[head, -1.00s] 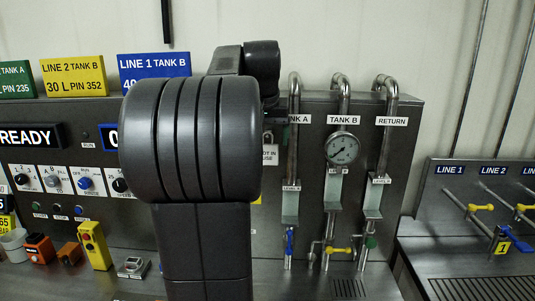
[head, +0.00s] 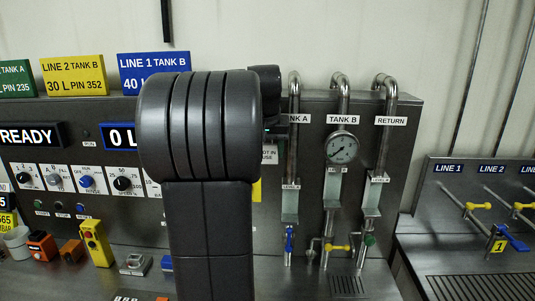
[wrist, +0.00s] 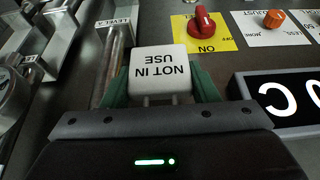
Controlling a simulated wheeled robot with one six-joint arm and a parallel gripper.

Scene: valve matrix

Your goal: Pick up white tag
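The white tag (wrist: 160,71), marked NOT IN USE, appears upside down in the wrist view, with a pale shackle-like part at its lower edge. It also shows partly in the head view (head: 269,156), beside my arm. My gripper (wrist: 160,80) has one green finger at each side of the tag. The fingers lie close to its side edges, but whether they press on it cannot be told. In the head view my arm hides most of the gripper.
A red knob (wrist: 204,22) on a yellow plate and an orange knob (wrist: 274,19) stand near the tag. Pipes with a gauge (head: 341,148) rise to the right. A READY display (head: 32,135) and several dials are on the left.

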